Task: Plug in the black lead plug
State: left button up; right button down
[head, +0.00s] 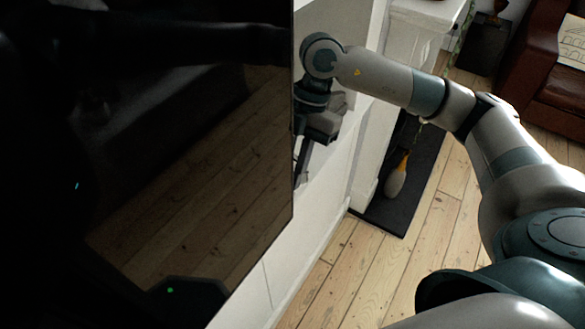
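My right arm reaches in from the right side of the head view, and its wrist bends down at the edge of a large black screen. My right gripper (301,165) hangs beside that edge, in front of a white cabinet surface. The screen's edge partly hides the gripper, and I cannot see whether its fingers are open, shut or holding something. I cannot make out the black lead plug or a socket. My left gripper is not in view.
The glossy black screen (200,170) fills the left half and reflects floorboards. A white cabinet (280,255) stands behind it. A dark hearth slab (414,185) carries an orange and pale object (397,176). A brown leather seat (545,75) is at upper right. Floorboards (375,270) show at lower middle.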

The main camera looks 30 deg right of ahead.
jog(key=c, duration=1.6)
grip_release()
jog(key=shift+a, duration=0.15)
jog(key=shift+w+d+r, duration=0.1)
jog(key=shift+d+r, duration=0.15)
jog(key=shift+r, duration=0.15)
jog(key=b+v, duration=0.3)
jog(key=v, duration=0.8)
